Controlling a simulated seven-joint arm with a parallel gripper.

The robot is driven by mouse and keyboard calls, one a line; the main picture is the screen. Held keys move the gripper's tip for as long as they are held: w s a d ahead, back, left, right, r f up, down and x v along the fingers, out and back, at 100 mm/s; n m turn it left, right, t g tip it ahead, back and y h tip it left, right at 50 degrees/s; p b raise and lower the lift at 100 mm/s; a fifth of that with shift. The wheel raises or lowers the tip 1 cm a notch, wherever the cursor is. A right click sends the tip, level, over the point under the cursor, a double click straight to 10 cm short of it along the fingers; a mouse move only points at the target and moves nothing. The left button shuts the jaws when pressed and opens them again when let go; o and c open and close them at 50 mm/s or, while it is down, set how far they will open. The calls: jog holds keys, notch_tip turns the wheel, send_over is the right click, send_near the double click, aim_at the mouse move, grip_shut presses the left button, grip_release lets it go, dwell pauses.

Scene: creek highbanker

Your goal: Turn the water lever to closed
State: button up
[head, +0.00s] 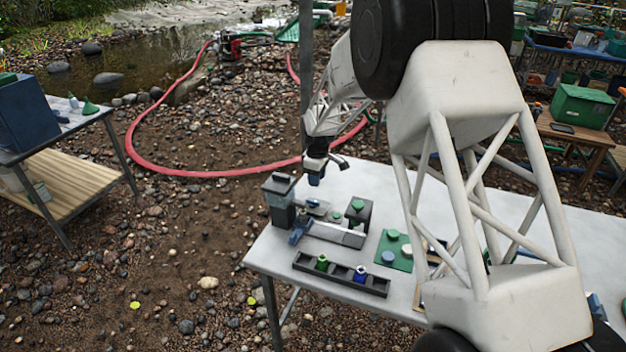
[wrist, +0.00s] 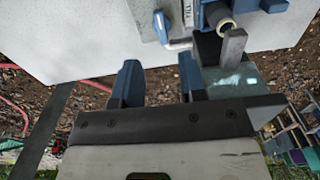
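A grey valve-like fixture (head: 283,212) stands at the left end of the white table. A blue handle (head: 299,231) shows low at its front; I cannot tell for sure that this is the water lever. In the wrist view, a blue piece with a pale bent rod (wrist: 177,44) lies ahead of the fingers, beside a small label (wrist: 188,14) that seems to read "FILL". The fingers appear not to touch the rod.
A dark rack (head: 341,277) with a green and a blue knob lies in front. A green board (head: 394,254) is to the right. Bare tabletop lies behind.

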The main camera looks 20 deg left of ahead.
aim_at(313, 203)
jog(key=shift+a+f, duration=0.7)
jog(key=shift+a, duration=0.05)
jog(key=shift+f, duration=0.25)
jog(key=shift+f, duration=4.25)
jog(key=shift+c, duration=0.3)
jog(key=c, duration=0.4)
